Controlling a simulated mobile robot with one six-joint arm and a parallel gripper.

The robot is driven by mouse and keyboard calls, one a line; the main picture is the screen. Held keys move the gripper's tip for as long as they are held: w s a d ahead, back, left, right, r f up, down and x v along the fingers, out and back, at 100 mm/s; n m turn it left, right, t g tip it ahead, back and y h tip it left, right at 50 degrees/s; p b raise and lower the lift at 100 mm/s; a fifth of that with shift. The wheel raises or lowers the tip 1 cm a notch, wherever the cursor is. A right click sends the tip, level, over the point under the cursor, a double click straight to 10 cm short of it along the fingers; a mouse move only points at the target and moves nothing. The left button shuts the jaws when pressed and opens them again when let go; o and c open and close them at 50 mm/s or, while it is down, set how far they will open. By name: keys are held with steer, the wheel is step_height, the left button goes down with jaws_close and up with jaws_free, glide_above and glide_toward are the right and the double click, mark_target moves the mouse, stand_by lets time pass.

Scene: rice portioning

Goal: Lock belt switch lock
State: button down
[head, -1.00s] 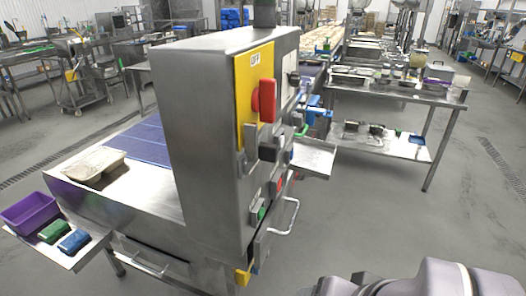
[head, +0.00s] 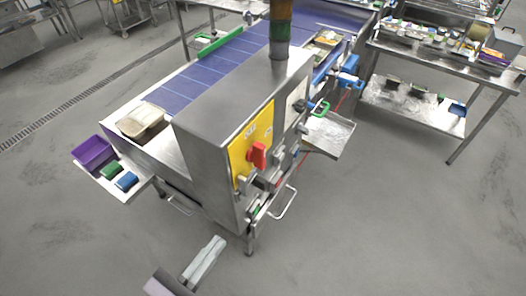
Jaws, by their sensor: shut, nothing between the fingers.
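The belt switch is a red handle (head: 258,155) on a yellow plate (head: 240,158) on the front of the steel control cabinet (head: 215,110). Grey metal pieces (head: 242,183) sit below the red handle; they are too small to tell whether one is the lock. My gripper (head: 217,243) is at the lower middle of the head view, in front of and below the cabinet. Its fingers are together and empty, and it is clear of the switch.
A purple tub (head: 93,153), a green block (head: 111,171) and a blue block (head: 127,181) sit on a side shelf. A bar handle (head: 284,206) juts from the cabinet. The floor at front right is clear.

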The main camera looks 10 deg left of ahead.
mark_target(260, 187)
steer(key=b+x, duration=0.1)
steer(key=x, duration=1.3)
